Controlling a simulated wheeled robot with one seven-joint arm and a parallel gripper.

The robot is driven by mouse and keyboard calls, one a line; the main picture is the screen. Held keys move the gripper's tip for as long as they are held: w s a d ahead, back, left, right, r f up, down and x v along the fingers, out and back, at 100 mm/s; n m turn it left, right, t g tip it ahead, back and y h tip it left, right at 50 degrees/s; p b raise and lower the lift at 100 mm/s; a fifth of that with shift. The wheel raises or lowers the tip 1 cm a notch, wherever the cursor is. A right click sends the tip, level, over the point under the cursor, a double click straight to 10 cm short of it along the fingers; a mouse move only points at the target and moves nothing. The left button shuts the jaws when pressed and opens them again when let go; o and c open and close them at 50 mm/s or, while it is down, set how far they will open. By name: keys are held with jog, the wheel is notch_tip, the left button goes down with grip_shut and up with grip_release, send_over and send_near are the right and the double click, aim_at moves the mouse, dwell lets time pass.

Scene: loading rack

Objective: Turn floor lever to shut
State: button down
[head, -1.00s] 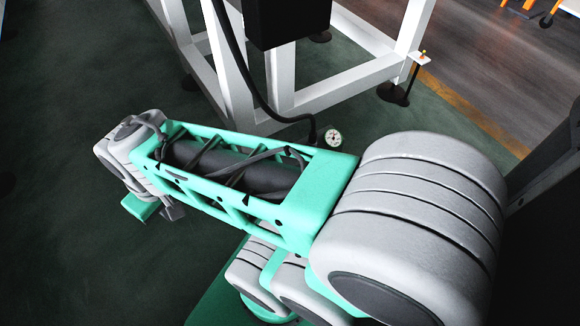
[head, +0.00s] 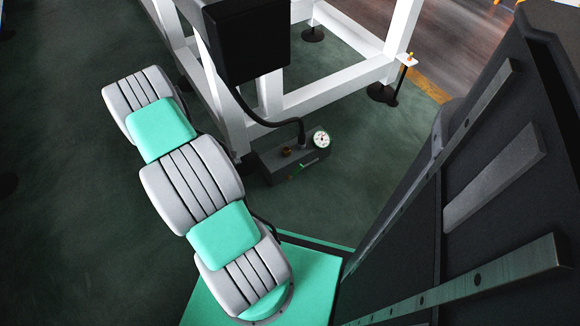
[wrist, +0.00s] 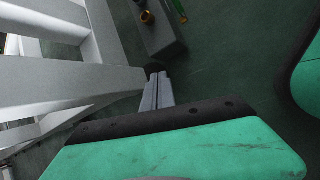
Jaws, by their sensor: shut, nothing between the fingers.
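The floor lever (head: 299,171) is a thin bar with a green part, on the front of a dark grey box (head: 270,171) on the floor. In the wrist view, a green piece of the lever (wrist: 179,10) shows at the top edge, beside a brass fitting (wrist: 147,17) on the box (wrist: 163,38). My gripper (wrist: 158,76) is shut and empty. Its grey fingers point towards the near end of the box; whether they touch it I cannot tell. The gripper is hidden in the head view.
A white frame (head: 335,84) stands behind the box, with a black case (head: 245,38) and a dark hose running down to the box. A round gauge (head: 321,139) sits on the box's right end. Dark green floor (head: 60,220) is clear at left.

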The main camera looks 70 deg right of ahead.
aim_at(296, 170)
jog(key=s+d+f+n+g+h+p, duration=0.1)
jog(key=s+d+f+n, duration=0.1)
jog(key=s+f, duration=0.35)
jog(key=s+d+f+n+g, duration=0.1)
jog(key=s+d+f+n, duration=0.15)
jog(key=s, duration=0.55)
jog(key=b+x, duration=0.2)
jog(key=x, duration=0.2)
jog(key=b+x, duration=0.1)
jog(key=x, duration=0.3)
jog(key=b+x, duration=0.2)
jog(key=x, duration=0.2)
jog(key=shift+s+a+f+b, duration=0.2)
jog(key=shift+f+b, duration=0.15)
jog(key=shift+f, duration=0.2)
jog(key=shift+s+d+f, duration=0.15)
jog(key=shift+d+f, duration=0.1)
jog(key=shift+d, duration=0.2)
